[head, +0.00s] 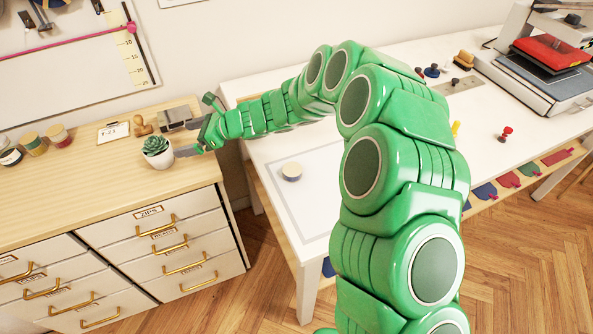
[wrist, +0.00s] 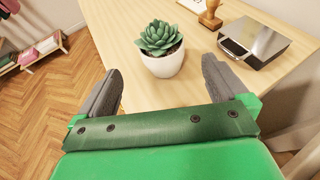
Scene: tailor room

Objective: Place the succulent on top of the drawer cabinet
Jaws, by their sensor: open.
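The succulent (head: 157,150) is a green rosette in a white pot. It stands upright on the wooden top of the drawer cabinet (head: 90,182), near its right end. In the wrist view the succulent (wrist: 160,42) stands beyond my fingertips, between their lines, with the cabinet's wooden top (wrist: 195,90) under it. My gripper (head: 203,125) is at the right end of the cabinet, just right of the pot. In the wrist view my gripper (wrist: 160,82) is open, with its two dark fingers wide apart and nothing between them.
Near the plant are a wooden stamp (head: 142,124), a card on a clipboard (head: 113,131) and a grey metal box (head: 180,118). Thread spools or jars (head: 58,136) stand at left.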

